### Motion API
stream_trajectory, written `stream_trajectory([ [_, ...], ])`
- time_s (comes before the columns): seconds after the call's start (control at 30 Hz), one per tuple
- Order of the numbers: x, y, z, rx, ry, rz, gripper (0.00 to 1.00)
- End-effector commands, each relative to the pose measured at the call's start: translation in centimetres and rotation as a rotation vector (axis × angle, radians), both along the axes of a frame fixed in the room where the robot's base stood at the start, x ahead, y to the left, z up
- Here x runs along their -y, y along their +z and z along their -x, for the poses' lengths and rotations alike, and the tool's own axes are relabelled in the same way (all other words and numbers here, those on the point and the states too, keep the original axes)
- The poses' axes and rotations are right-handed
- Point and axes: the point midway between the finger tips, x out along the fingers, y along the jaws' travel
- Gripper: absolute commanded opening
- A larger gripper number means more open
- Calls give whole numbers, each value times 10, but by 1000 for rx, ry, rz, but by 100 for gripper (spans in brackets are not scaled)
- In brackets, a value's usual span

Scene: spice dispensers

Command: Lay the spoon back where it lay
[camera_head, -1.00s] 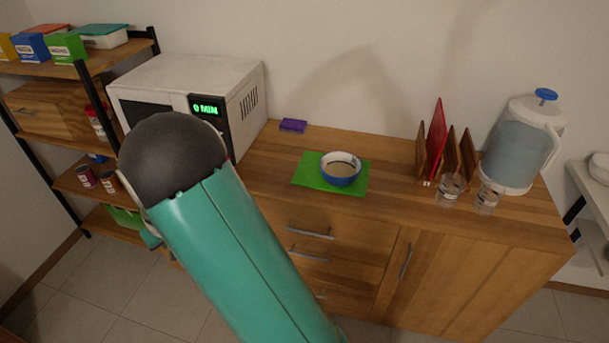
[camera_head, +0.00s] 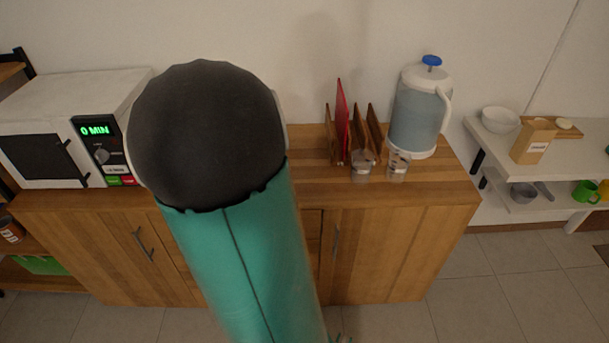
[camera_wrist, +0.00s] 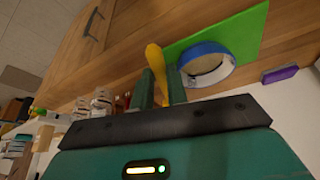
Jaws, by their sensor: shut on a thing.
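My gripper (camera_wrist: 162,88) shows in the wrist view with its two green fingers shut on a yellow spoon (camera_wrist: 154,57). The spoon sticks out beyond the fingertips, its far end rounded. Beside it, to the right, is a blue-rimmed bowl (camera_wrist: 224,66) with pale contents, on a green mat (camera_wrist: 248,28). The spoon appears in front of the mat's left edge; I cannot tell its height above the counter. In the head view my arm hides the gripper, spoon, bowl and mat.
The wooden counter (camera_head: 440,185) holds a microwave (camera_head: 55,135) at left, a rack with a red board (camera_head: 342,120), two glass jars (camera_head: 362,168) and a water dispenser (camera_head: 418,112). A purple block (camera_wrist: 280,74) lies near the wall. A white shelf (camera_head: 505,165) stands at right.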

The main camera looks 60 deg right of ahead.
Motion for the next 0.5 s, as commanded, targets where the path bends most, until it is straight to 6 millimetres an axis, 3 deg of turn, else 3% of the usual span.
stream_trajectory([
  [0.13,14,4,25,6,-83,0,0],
  [0.27,32,-3,31,3,-96,-2,0],
  [0.5,80,-24,38,4,-94,-1,0],
])
